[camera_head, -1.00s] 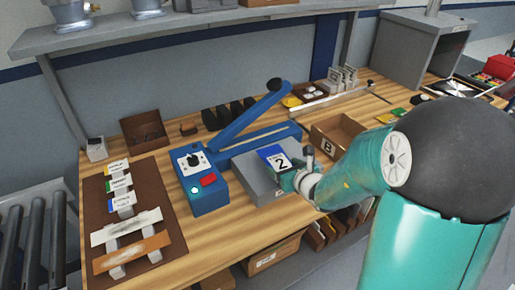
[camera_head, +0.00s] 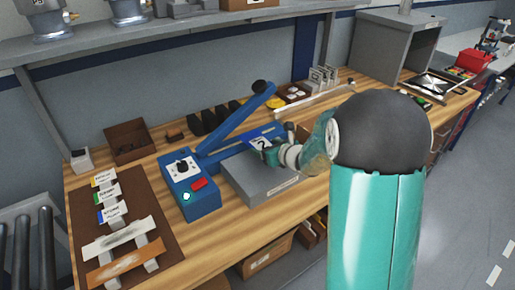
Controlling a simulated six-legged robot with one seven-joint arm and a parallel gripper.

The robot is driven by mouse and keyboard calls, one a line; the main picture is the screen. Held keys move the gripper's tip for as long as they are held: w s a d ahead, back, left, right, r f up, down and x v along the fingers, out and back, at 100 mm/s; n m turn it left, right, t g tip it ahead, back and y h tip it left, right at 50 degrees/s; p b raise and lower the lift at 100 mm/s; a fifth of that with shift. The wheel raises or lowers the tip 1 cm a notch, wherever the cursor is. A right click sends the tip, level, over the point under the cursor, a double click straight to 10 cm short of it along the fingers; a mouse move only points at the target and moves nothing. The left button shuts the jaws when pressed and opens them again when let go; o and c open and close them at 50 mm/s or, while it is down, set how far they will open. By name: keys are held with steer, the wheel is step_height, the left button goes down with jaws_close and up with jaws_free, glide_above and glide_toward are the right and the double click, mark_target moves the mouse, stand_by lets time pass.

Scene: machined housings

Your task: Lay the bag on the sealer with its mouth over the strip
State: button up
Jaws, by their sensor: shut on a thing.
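The bag (camera_head: 257,141) is small, blue and white, with a dark 2 on it. My gripper (camera_head: 270,151) is shut on its near right side and partly covers it. The blue sealer (camera_head: 188,186) stands on the bench with its long arm (camera_head: 236,121) raised. The bag is above or on the sealer's long lower bar, near the back edge of the grey support block (camera_head: 262,185). I cannot tell whether it touches the bar. The strip and the bag's mouth cannot be made out.
A brown board (camera_head: 163,211) with several labelled pieces lies at the left. A brown open bin (camera_head: 127,141) and dark upright holders (camera_head: 211,119) stand behind the sealer. A grey box-like enclosure (camera_head: 394,46) stands at the back right. My arm hides the bench's right middle.

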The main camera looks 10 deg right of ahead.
mark_target(257, 140)
steer(key=w, duration=0.1)
steer(key=w+a, duration=0.1)
steer(key=w, duration=0.1)
steer(key=w+a, duration=0.1)
steer(key=shift+w+f, duration=0.1)
steer(key=shift+w, duration=0.2)
steer(key=shift+f, duration=1.6)
steer(key=shift+f, duration=0.5)
steer(key=o, duration=1)
steer(key=shift+r, duration=0.1)
